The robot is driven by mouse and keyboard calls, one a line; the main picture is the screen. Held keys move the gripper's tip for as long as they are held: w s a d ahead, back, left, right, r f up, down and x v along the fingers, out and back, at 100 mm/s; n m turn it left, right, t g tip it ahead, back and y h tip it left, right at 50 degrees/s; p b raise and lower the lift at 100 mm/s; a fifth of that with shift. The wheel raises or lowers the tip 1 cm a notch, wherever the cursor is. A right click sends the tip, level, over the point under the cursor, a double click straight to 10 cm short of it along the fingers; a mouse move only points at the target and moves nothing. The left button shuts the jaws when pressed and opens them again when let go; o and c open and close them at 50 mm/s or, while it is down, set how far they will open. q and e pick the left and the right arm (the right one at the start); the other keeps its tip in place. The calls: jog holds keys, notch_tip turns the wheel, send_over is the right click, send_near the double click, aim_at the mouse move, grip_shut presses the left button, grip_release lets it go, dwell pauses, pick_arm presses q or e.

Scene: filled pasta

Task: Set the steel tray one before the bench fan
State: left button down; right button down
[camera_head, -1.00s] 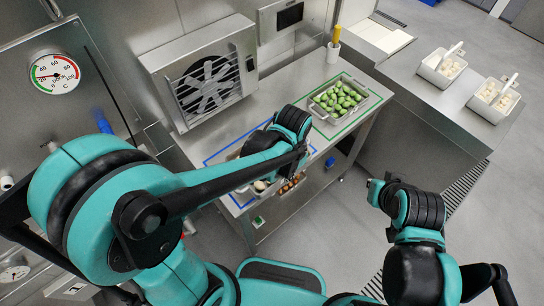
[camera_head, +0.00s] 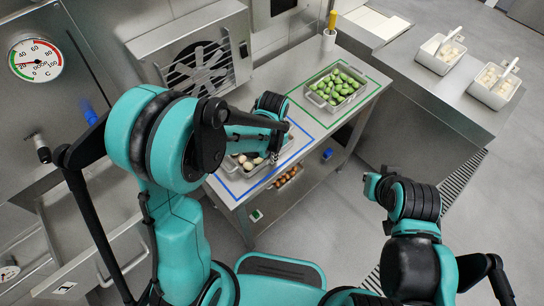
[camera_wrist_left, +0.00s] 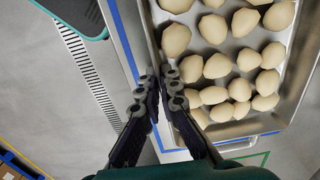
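The steel tray (camera_head: 262,171) holds pale filled pasta and sits on the bench, inside the blue outline (camera_head: 237,203) and in front of the bench fan (camera_head: 203,68). My left arm hides part of it in the head view. In the left wrist view the tray (camera_wrist_left: 225,134) shows its rim, full of pasta. My left gripper (camera_wrist_left: 160,92) is at the tray's side rim, its two fingertips a narrow gap apart; whether they press on the rim is unclear. My right gripper (camera_head: 374,183) is away from the bench over the floor; its fingers do not show clearly.
A tray of green pieces (camera_head: 336,88) sits inside a green outline to the right. Two white tubs (camera_head: 440,54) (camera_head: 495,86) stand on the right counter. A lower shelf holds brown items (camera_head: 287,177).

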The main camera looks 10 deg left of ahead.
pick_arm(q)
jog(key=c, duration=2.1)
grip_release()
jog(key=shift+f, duration=0.1)
jog(key=o, duration=0.4)
jog(key=shift+r, duration=0.25)
notch_tip(320, 180, up, 11)
jog(key=p, duration=0.4)
jog(key=s+a+r+n+t, duration=0.2)
jog(key=s+a, duration=0.1)
jog(key=s+a+r+n+t, duration=0.2)
jog(key=s+r+n, duration=0.1)
jog(key=s, duration=0.1)
jog(key=s+a+r+n+t, duration=0.2)
jog(key=s+a+r+t, duration=0.1)
jog(key=s, duration=0.1)
jog(key=shift+s+a+r+n, duration=0.15)
jog(key=shift+a+r+n, duration=0.05)
jog(key=shift+a+n, duration=0.1)
